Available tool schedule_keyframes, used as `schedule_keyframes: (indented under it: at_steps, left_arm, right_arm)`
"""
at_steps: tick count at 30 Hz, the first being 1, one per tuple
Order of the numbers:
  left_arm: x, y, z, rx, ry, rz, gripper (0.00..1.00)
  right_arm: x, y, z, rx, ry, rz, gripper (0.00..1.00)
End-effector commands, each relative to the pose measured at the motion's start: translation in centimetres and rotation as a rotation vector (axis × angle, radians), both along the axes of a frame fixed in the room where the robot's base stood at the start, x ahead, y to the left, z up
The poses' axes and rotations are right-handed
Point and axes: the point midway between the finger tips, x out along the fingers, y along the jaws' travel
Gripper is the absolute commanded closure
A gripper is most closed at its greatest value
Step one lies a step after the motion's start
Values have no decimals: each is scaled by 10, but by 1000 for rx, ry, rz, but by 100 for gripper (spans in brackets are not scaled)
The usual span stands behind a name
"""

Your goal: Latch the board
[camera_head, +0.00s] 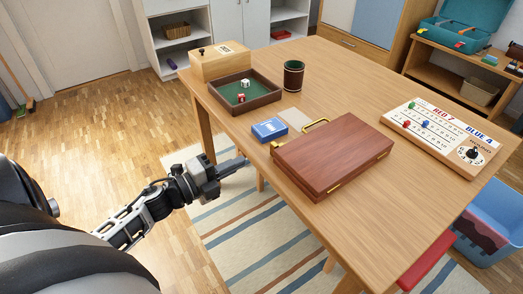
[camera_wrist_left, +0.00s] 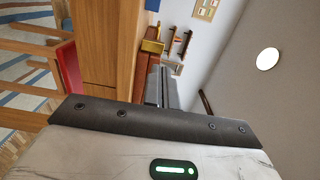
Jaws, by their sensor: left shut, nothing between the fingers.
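The board is a closed reddish-brown wooden case (camera_head: 335,155) lying flat on the table. A brass handle (camera_head: 316,123) and a brass fitting (camera_head: 276,147) show on its far left side, and small brass fittings (camera_head: 334,187) sit on its near side. I cannot tell whether a latch is fastened. My left gripper (camera_head: 240,163) is shut and empty, left of the case and apart from it, off the table's edge. Its fingers (camera_wrist_left: 161,88) also show in the left wrist view, with a brass-coloured part (camera_wrist_left: 152,46) beyond them. My right gripper is not in view.
The wooden table (camera_head: 340,72) holds a blue card box (camera_head: 269,130) beside the case, a green-lined dice tray (camera_head: 246,94), a dark cup (camera_head: 293,75) and a wooden box (camera_head: 219,63). A scoreboard (camera_head: 439,136) lies at the right. Floor space left of the table is free.

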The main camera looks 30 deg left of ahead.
Motion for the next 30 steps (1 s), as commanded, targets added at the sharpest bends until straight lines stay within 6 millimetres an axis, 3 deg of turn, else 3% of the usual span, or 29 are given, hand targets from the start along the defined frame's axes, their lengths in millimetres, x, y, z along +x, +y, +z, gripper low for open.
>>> schedule_keyframes:
  at_steps: [6,12,26,30]
  left_arm:
    - [44,-16,2,0,-3,0,100]
    - [67,-26,1,-1,-1,1,100]
    - [73,-29,0,-2,1,1,100]
    - [73,-22,0,-2,1,19,100]
  right_arm:
    - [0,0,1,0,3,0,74]
    - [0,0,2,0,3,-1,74]
    - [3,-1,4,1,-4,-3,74]
    - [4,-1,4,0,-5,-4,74]
